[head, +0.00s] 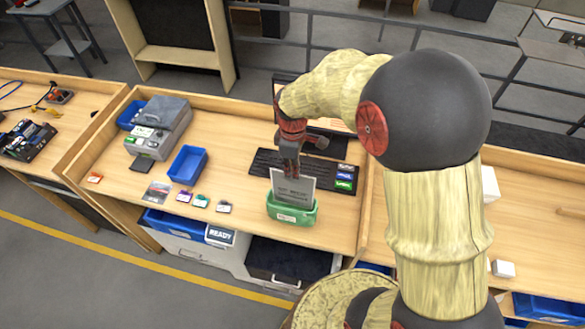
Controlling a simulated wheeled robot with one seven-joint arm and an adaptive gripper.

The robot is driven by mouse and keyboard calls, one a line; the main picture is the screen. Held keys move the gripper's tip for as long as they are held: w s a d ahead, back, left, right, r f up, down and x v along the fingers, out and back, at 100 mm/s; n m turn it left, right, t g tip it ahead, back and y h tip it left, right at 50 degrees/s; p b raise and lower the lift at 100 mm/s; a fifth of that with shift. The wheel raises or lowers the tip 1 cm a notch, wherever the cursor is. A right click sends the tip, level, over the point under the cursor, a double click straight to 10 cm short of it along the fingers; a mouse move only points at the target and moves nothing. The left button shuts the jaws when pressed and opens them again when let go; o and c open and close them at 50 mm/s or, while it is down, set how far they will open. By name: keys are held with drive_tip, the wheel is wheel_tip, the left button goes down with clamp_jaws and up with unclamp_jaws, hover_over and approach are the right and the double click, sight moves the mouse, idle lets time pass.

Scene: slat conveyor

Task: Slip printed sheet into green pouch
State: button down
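The printed sheet (294,192) is a grey card with dark lettering, held nearly upright. The green pouch (291,214) stands on the wooden bench near its front edge, with a small white label on its front. My gripper (290,172) points down above the pouch, and its fingers are closed on the sheet's top edge. The sheet's lower part is hidden behind the pouch's front wall, at the pouch's mouth. I cannot tell how deep its lower edge sits.
A black keyboard (266,163) lies behind the pouch, and a monitor (328,125) is partly hidden by my arm. A blue bin (187,165) and a grey machine (164,117) stand to the left. Several small coloured cards lie along the front left. The bench between the cards and pouch is clear.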

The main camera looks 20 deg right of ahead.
drive_tip(key=shift+f+b, duration=1.05)
drive_tip(key=shift+f, duration=0.8)
drive_tip(key=c, duration=2.3)
unclamp_jaws()
drive_tip(key=o, duration=0.3)
drive_tip(key=shift+o, duration=0.2)
drive_tip(key=shift+r, duration=0.15)
drive_tip(key=shift+r+p, duration=2.45)
drive_tip(key=shift+r, duration=1.45)
